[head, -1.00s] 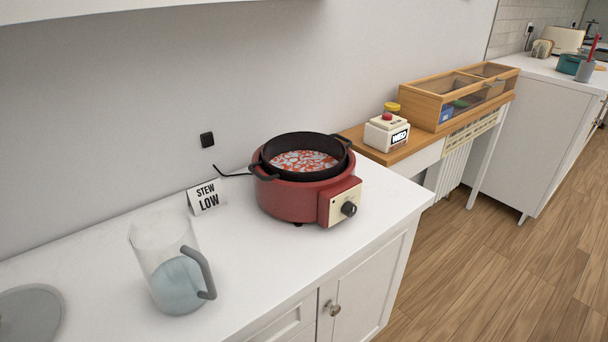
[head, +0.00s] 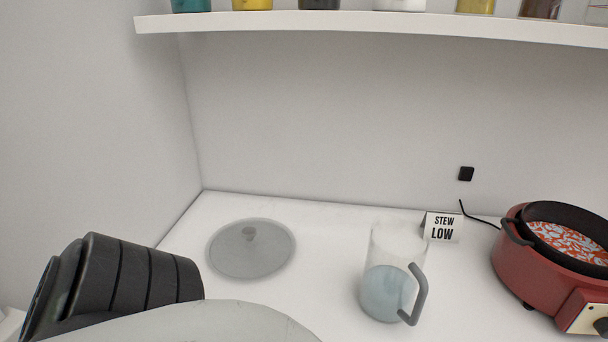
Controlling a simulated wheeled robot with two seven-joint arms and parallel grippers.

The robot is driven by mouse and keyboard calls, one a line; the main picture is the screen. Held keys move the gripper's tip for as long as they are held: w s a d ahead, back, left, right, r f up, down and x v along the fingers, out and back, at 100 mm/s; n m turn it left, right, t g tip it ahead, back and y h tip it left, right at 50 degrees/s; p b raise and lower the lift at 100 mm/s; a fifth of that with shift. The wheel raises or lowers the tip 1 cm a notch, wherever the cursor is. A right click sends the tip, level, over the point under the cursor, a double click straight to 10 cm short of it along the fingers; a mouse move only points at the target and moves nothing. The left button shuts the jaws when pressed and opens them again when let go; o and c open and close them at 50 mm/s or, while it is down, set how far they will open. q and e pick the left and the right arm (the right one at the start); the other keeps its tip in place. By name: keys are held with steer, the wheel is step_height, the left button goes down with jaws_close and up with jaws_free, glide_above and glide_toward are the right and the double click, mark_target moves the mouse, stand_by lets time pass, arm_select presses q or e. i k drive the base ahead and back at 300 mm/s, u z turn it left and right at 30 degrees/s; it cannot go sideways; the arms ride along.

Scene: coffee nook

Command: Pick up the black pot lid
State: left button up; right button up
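A round pot lid (head: 252,250) with a small knob on top lies flat on the white counter, left of the jug. It looks grey and glassy rather than black. It is the only lid in view. The red cooker (head: 540,262) with a black pot (head: 573,219) in it stands at the right edge, partly cut off. The pot is uncovered and shows red and pale contents. A dark ribbed part and a pale part of my own arm fill the lower left, in front of the lid and nearer to me. Neither gripper can be seen.
A clear jug (head: 386,282) with bluish liquid and a grey handle stands between lid and cooker. Behind it is a sign (head: 443,228) reading "STEW LOW". A shelf (head: 380,29) with several containers hangs above. Walls close off the counter's back and left.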

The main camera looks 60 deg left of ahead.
mark_target(251, 248)
steer(key=z, duration=1.1)
steer(key=i, duration=0.5)
steer(key=u, duration=3.85)
